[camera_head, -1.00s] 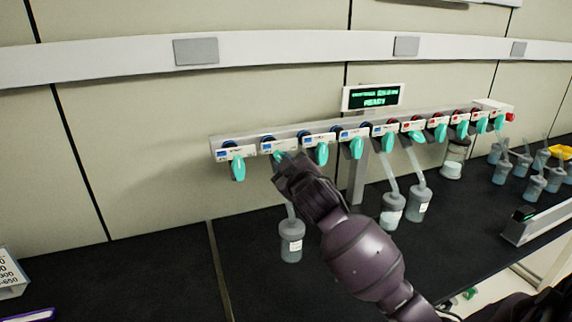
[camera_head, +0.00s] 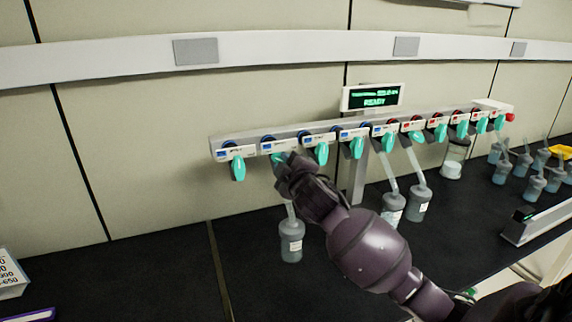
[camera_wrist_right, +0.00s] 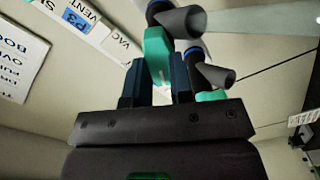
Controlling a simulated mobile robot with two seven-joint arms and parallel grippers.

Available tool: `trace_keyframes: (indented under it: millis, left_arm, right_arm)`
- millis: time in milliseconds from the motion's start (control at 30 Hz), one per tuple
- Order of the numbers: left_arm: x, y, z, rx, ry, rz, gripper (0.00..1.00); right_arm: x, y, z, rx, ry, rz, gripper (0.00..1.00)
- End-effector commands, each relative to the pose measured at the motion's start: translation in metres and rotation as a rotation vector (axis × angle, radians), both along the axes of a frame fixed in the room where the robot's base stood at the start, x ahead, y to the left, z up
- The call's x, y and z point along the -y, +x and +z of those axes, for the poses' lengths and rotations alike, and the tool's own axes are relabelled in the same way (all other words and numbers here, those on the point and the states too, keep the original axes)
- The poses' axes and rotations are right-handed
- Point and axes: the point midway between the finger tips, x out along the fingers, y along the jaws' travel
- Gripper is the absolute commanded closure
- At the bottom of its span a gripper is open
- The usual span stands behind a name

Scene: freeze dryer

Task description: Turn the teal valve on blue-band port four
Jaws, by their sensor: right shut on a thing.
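A row of teal valves hangs on the pale manifold bar (camera_head: 300,133). The ports at the left have blue bands. My right gripper (camera_head: 284,166) is shut on the teal valve (camera_head: 279,157) of the second port from the left, largely hidden by the gripper. In the right wrist view the two dark fingers (camera_wrist_right: 156,86) stand either side of this teal handle (camera_wrist_right: 157,52). A label (camera_wrist_right: 76,18) there seems to read P3, with VENT and VAC marks. The leftmost valve (camera_head: 238,168) hangs free. My left gripper is not in view.
A flask (camera_head: 291,242) hangs below the held valve. Two more flasks (camera_head: 392,208) (camera_head: 418,204) hang to the right, and several stand at the far right. A display (camera_head: 373,97) above the bar reads READY.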

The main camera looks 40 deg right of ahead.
Motion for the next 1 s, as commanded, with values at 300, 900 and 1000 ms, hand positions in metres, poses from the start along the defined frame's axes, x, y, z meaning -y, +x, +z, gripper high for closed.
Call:
trace_keyframes:
  millis: [300, 900, 1000]
  left_arm:
    - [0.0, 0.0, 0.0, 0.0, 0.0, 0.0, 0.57]
    - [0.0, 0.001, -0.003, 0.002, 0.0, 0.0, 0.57]
    - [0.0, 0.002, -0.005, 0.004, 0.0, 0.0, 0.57]
  right_arm:
    - [0.0, 0.0, -0.001, -0.001, -0.003, -0.001, 0.65]
    - [-0.005, -0.022, -0.001, 0.0, 0.0, 0.0, 0.53]
    - [-0.009, -0.039, -0.002, 0.0, 0.0, 0.001, 0.53]
